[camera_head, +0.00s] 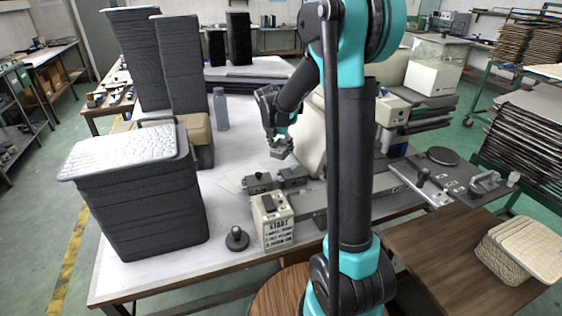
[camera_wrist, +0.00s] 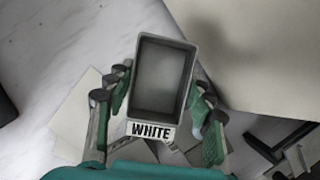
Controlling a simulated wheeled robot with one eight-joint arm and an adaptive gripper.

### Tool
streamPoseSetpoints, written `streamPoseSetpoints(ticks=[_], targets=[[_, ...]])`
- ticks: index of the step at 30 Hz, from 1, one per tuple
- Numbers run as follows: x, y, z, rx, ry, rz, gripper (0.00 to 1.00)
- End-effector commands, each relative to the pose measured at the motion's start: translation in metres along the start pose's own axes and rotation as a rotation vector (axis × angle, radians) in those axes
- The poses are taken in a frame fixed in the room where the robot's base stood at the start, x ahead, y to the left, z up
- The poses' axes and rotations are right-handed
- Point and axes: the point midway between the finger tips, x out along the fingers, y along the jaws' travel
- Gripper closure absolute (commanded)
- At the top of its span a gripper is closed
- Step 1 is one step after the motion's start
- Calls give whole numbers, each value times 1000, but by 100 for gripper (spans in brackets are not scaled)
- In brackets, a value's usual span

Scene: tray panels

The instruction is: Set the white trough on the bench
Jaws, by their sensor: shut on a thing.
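A small rectangular grey trough (camera_wrist: 163,78) with a label reading "WHITE" on its near end shows in the wrist view. It is open at the top and looks empty. My gripper (camera_wrist: 160,96) is shut on it, with a finger along each long side. In the head view, my gripper (camera_head: 279,140) holds the trough (camera_head: 283,152) over the middle of the white bench (camera_head: 232,160). The gap between trough and bench is hard to judge.
A beige rounded housing (camera_head: 312,118) stands just right of the gripper. A grey fixture (camera_head: 275,180) and a START box (camera_head: 273,222) are nearer. Tall dark stacks (camera_head: 150,210) and a grey bottle (camera_head: 221,110) stand left. Bench between bottle and gripper is clear.

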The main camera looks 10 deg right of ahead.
Motion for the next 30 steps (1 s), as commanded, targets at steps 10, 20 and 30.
streamPoseSetpoints(ticks=[10, 20, 30], targets=[[35, 0, -15, 0, 0, 0, 87], [63, 0, -26, 0, 0, 0, 87], [65, 0, -27, 0, 0, 0, 44]])
